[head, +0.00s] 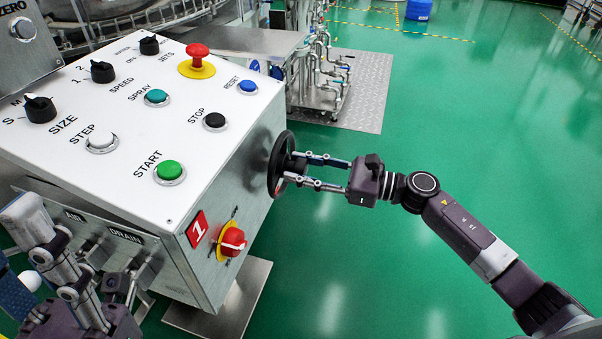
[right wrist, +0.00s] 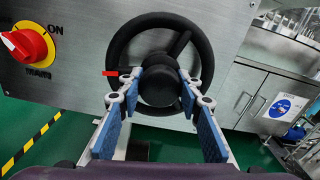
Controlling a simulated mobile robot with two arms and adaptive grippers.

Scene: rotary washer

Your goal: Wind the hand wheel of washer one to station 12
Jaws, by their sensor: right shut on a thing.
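The black hand wheel (head: 278,164) is on the right side face of the white control box (head: 128,118), which bears a red "1" plate (head: 197,229). My right gripper (head: 292,168) reaches it from the right, with its fingers at the wheel's hub. In the right wrist view the wheel (right wrist: 119,42) faces me, and the blue-padded fingers (right wrist: 160,90) are shut on either side of its round black hub (right wrist: 160,82). A small red mark (right wrist: 110,73) shows at the wheel's left. No station number is readable. My left gripper (head: 85,250) is at the lower left, partly cut off; its jaws are unclear.
The box top carries a red emergency button (head: 197,58), a green START button (head: 169,170) and several knobs. The green floor (head: 400,130) to the right is clear.

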